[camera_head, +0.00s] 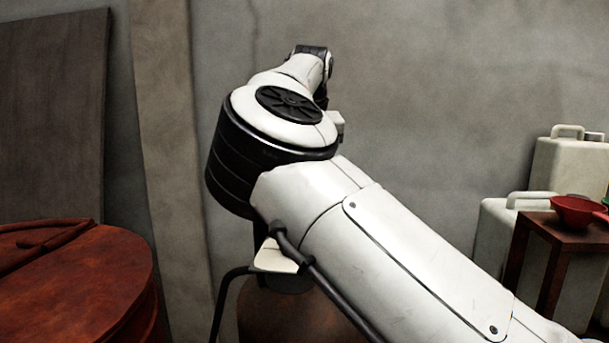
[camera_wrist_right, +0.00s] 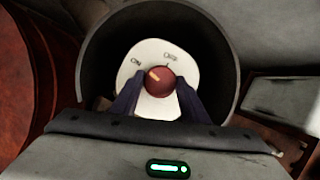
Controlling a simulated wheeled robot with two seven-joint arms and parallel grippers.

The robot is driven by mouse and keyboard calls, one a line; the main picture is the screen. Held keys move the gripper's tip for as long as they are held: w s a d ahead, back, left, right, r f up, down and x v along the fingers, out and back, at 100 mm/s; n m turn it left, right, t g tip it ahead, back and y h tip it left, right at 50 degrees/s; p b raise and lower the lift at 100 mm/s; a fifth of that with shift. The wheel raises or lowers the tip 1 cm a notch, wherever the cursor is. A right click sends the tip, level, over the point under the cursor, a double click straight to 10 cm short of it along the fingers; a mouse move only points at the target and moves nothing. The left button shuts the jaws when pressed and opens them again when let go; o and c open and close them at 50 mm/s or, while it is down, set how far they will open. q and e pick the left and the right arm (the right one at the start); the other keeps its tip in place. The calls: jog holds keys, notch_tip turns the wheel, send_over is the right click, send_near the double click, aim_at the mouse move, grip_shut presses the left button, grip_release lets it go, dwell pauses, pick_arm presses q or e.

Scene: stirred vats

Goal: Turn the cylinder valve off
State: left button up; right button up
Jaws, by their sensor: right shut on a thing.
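The valve is a round red knob (camera_wrist_right: 163,82) on a white dial plate (camera_wrist_right: 150,52) marked ON at the left and OFF at the upper right. The knob's pale pointer mark is tilted up and left, toward the ON side. In the right wrist view my right gripper (camera_wrist_right: 160,92) has its two dark fingers closed on either side of the knob. In the head view part of the cylinder (camera_head: 295,312) shows brown below my right arm, which hides the knob and gripper there. My left gripper is not in view.
A rust-red vat (camera_head: 115,270) stands at the left. At the right are white jerrycans (camera_head: 570,165) and a brown stand (camera_head: 540,228) with a red bowl (camera_head: 577,211).

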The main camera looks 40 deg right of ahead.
jog(key=shift+r+m+p, duration=0.25)
jog(key=shift+m+p, duration=0.15)
jog(key=shift+m, duration=0.1)
jog(key=shift+w+m+g+h+p, duration=0.1)
jog(key=shift+m+g+h+p, duration=0.3)
jog(key=shift+m+p, duration=1)
jog(key=m+g+p, duration=0.1)
jog(key=m+p, duration=0.1)
jog(key=shift+w+m+h+p, duration=0.1)
jog(key=shift+m+h+p, duration=0.2)
jog(key=shift+h, duration=0.1)
jog(key=shift+f+m+g+p, duration=0.1)
jog(key=shift+m+g+p, duration=0.4)
jog(key=shift+m, duration=0.5)
jog(key=m+g, duration=0.1)
jog(key=m, duration=0.1)
jog(key=shift+w+f+m, duration=0.1)
jog(key=shift+m, duration=0.2)
jog(key=shift+w+m+g, duration=0.1)
jog(key=shift+m+g, duration=0.6)
jog(key=shift+m, duration=1.5)
jog(key=o, duration=1.1)
jog(key=shift+c, duration=0.2)
